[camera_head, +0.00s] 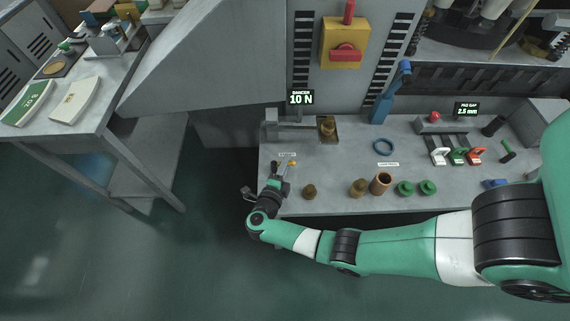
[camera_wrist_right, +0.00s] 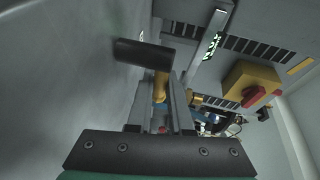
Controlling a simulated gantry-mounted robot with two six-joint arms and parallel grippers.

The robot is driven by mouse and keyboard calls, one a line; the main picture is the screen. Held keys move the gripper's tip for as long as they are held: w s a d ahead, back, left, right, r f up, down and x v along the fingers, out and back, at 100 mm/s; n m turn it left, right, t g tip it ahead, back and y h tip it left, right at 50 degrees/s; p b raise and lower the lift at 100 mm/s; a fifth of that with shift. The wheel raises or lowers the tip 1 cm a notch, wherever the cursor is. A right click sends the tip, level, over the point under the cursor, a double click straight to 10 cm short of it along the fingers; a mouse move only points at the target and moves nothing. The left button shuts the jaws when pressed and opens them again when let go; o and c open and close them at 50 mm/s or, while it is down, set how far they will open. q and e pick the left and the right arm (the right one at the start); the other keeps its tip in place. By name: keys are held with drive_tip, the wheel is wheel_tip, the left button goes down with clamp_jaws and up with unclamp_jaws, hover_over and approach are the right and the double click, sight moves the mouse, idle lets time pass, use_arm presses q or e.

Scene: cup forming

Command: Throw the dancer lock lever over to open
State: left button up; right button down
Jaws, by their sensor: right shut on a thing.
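My right gripper (camera_head: 284,168) is at the front left corner of the grey bench, beside a small white label. A small yellow-tipped part (camera_head: 292,163) shows at its fingertips; I take it to be the dancer lock lever. In the right wrist view the two fingers of my right gripper (camera_wrist_right: 170,95) are closed around a slim yellow piece (camera_wrist_right: 160,88), which looks like the same lever. Much of it is hidden between the fingers, so its full angle cannot be told. My left gripper is not in view.
A dark roller (camera_wrist_right: 145,52) is close beyond the fingers. A yellow box with a red handle (camera_head: 345,53) is on the machine wall.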

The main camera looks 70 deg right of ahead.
drive_tip(key=shift+a+f+m+g, duration=0.1)
drive_tip(key=shift+f+m+g, duration=0.1)
drive_tip(key=shift+m+g, duration=0.15)
drive_tip(key=shift+s+r, duration=0.1)
drive_tip(key=shift+r, duration=0.1)
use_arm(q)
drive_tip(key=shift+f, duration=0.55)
use_arm(e)
drive_tip(key=c, duration=0.8)
unclamp_jaws()
drive_tip(key=shift+c, duration=0.2)
drive_tip(key=a, duration=0.3)
drive_tip(key=a+r, duration=0.1)
drive_tip(key=a, duration=0.3)
drive_tip(key=a+r+p, duration=0.1)
drive_tip(key=a, duration=0.3)
drive_tip(key=shift+a, duration=0.25)
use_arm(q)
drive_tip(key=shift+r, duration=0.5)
